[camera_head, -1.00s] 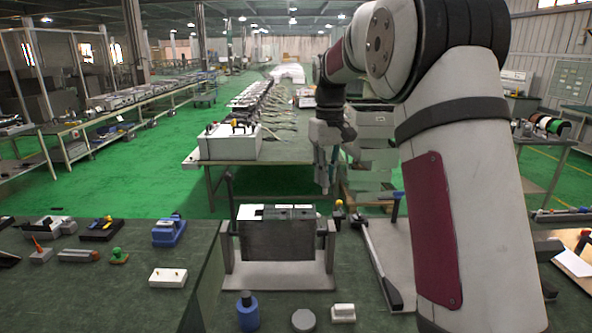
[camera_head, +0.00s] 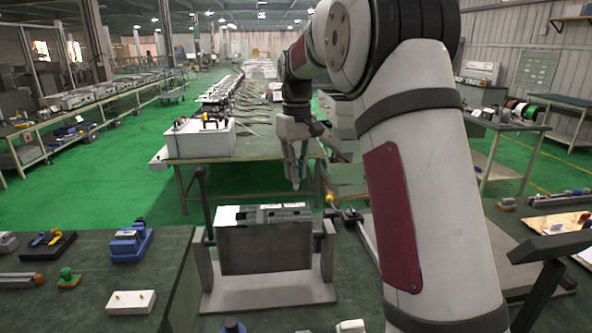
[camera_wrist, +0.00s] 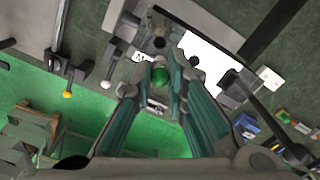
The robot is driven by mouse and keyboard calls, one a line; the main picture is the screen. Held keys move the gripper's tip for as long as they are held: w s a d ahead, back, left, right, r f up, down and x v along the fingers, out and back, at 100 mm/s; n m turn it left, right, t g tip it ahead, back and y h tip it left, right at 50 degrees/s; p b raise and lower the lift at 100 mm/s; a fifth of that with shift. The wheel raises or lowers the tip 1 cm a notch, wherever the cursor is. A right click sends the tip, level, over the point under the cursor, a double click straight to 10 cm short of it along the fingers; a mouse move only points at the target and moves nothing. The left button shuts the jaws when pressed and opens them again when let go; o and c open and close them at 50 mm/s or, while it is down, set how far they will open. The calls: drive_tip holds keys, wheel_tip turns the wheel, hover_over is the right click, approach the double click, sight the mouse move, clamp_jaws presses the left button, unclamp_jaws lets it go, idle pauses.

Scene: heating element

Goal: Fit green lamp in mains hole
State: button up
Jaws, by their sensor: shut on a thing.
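My gripper (camera_head: 297,184) hangs above the grey box (camera_head: 264,250), near the right part of its top edge. In the wrist view, the teal fingers of my gripper (camera_wrist: 156,82) are shut on the green lamp (camera_wrist: 160,76), a glossy round cap. The lamp cannot be made out in the head view. The box top (camera_wrist: 208,62) has a white area and a grey area with dark round openings. One dark opening (camera_wrist: 158,43) lies just beyond the lamp in the wrist view. Which opening is the mains hole, I cannot tell.
The box sits in a grey stand (camera_head: 275,292) on the dark green bench (camera_head: 70,310). A yellow-tipped lever (camera_head: 330,199) is right of the box. A blue device (camera_head: 130,242) and a white block (camera_head: 131,302) are at left. Open air surrounds my gripper.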

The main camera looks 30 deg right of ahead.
sight(297, 189)
drive_tip(key=shift+f, duration=2.9)
drive_tip(key=shift+f, duration=1.75)
drive_tip(key=o, duration=0.8)
drive_tip(key=shift+o, duration=0.2)
wheel_tip(297, 189, up, 12)
drive_tip(key=shift+f, duration=0.1)
